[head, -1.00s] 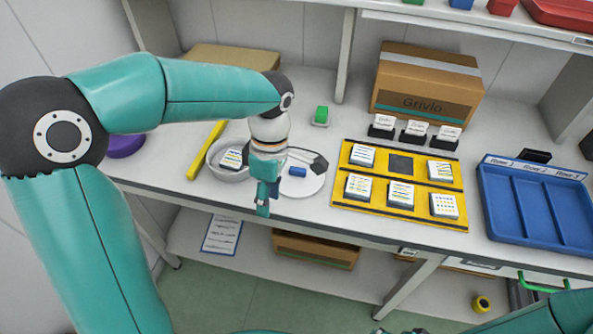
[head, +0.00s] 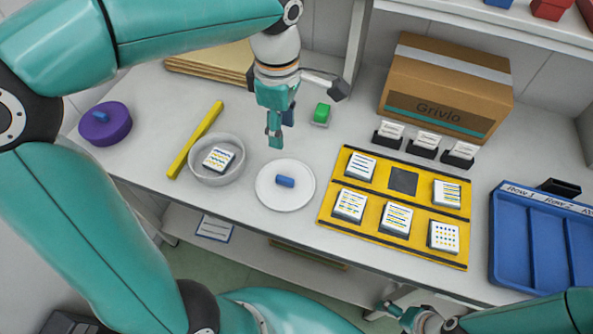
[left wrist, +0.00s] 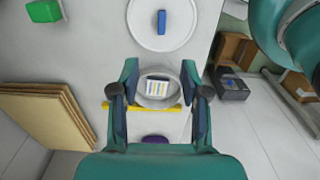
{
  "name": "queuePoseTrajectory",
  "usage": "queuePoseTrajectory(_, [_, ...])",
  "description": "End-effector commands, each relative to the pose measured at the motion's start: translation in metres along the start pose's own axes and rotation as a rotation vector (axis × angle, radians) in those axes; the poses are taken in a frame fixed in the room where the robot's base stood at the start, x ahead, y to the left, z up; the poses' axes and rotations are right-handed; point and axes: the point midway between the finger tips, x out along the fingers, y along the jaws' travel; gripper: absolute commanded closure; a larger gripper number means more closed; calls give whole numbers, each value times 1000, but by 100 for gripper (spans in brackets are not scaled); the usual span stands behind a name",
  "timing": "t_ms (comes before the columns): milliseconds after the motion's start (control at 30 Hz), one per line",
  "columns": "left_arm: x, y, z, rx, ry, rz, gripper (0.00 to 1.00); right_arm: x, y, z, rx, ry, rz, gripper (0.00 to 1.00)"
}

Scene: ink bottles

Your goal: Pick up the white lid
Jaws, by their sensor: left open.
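The white lid (head: 287,201) is a flat round disc with a blue handle on top, lying on the bench between the bowl and the yellow tray. It also shows at the top of the left wrist view (left wrist: 142,28). My left gripper (head: 275,137) is open and empty, above the bench and just behind the lid in the head view. Its fingers in the left wrist view (left wrist: 160,78) are apart, with the lid beyond their tips. My right gripper (head: 418,318) shows only partly at the bottom edge; its jaws are unclear.
A bowl (head: 194,171) holding a striped block stands left of the lid. A yellow bar (head: 196,140) and a purple lid (head: 106,128) lie farther left. A green block (head: 321,113) sits behind. The yellow tray (head: 326,212) with several blocks is to the right.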

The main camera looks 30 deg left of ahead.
Motion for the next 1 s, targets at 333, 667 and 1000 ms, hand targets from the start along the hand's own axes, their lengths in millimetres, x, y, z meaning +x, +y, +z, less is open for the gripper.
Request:
queuePoseTrajectory(333, [65, 1, 6, 20, 3, -9, 54, 3, 1, 1, 0, -2, 0, 13])
queuePoseTrajectory(667, [111, 3, 8, 23, 1, -4, 54, 4, 2, 0, 0, -1, 0, 13])
queuePoseTrajectory(1000, [143, -1, 7, 24, 2, -8, 54, -3, -1, 0, 0, -1, 0, 13])
